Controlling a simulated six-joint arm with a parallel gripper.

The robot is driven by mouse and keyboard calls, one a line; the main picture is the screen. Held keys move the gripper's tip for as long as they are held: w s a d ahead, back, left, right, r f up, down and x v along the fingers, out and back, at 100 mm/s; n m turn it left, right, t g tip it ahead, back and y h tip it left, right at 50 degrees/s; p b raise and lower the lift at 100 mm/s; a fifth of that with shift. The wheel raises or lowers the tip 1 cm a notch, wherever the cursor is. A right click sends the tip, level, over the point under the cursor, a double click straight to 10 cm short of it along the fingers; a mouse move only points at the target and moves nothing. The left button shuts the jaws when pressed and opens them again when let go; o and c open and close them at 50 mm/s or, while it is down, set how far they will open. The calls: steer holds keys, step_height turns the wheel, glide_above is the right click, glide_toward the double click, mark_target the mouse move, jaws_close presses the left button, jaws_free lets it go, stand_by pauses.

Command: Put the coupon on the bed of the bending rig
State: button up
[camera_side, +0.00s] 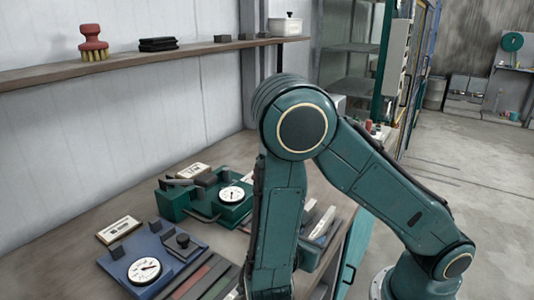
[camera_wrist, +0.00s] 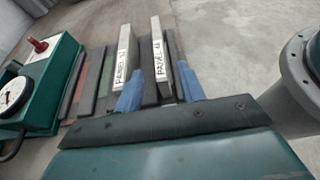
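Several flat strips lie side by side on the bench; I cannot tell which is the coupon. In the wrist view two stand out with white labelled edges, a left one (camera_wrist: 124,55) and a right one (camera_wrist: 158,52); their lettering is hard to read. My gripper (camera_wrist: 160,92) has blue fingertips spread apart, near the close ends of these strips, with dark strip between them. Nothing is visibly clamped. The side view shows a green dial-gauge rig (camera_side: 208,194) and a blue dial-gauge rig (camera_side: 152,258); which one bends is unclear. My arm hides the gripper there.
Dark, red and green strips (camera_side: 200,278) lie in front of the blue rig. Small label plates (camera_side: 118,229) stand behind the rigs. A wall shelf (camera_side: 130,67) holds a brush (camera_side: 93,43) and a white box (camera_side: 285,26). Open floor lies beyond the bench.

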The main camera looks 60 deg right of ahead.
mark_target(315, 233)
steer(key=shift+d, duration=0.1)
steer(key=shift+x, duration=2.45)
jaws_close()
